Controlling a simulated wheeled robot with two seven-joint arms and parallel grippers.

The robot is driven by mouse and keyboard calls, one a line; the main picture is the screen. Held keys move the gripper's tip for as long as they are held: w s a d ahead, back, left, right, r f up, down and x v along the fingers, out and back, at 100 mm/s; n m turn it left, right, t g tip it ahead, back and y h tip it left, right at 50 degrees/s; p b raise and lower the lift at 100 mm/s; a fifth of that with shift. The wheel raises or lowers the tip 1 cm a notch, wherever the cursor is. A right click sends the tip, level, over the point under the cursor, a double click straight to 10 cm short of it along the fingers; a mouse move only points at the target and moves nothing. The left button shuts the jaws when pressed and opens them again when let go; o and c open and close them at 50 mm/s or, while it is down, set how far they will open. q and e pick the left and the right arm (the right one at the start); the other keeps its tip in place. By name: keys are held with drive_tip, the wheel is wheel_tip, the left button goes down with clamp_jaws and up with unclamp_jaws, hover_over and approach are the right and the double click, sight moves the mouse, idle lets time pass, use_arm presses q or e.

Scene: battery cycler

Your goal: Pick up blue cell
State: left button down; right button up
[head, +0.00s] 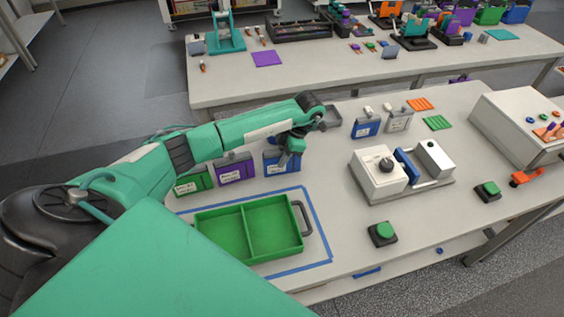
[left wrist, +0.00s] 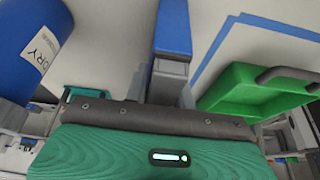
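The near blue cell (head: 270,162) stands upright on the bench, at the right end of a row with a purple cell (head: 235,169) and a green cell (head: 192,182). My left gripper (head: 288,158) points down at its right part and overlaps it in the head view. In the left wrist view the cell's blue top (left wrist: 173,28) runs straight out from the grey fingers (left wrist: 168,82). I cannot tell whether the fingers are clamped or only around it. A second blue cell (head: 366,127) stands farther back. My right gripper is not in view.
A green two-part tray (head: 247,205) lies inside blue tape in front of the row. A large blue object with a white label (left wrist: 28,45) is close on the left in the wrist view. A grey device (head: 378,183) stands right, with bare bench between.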

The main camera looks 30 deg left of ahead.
use_arm(q)
drive_tip(key=shift+r, duration=0.15)
drive_tip(key=shift+w+a+r, duration=0.1)
drive_tip(key=shift+r, duration=0.4)
wheel_tip(320, 180, up, 19)
idle(0.5)
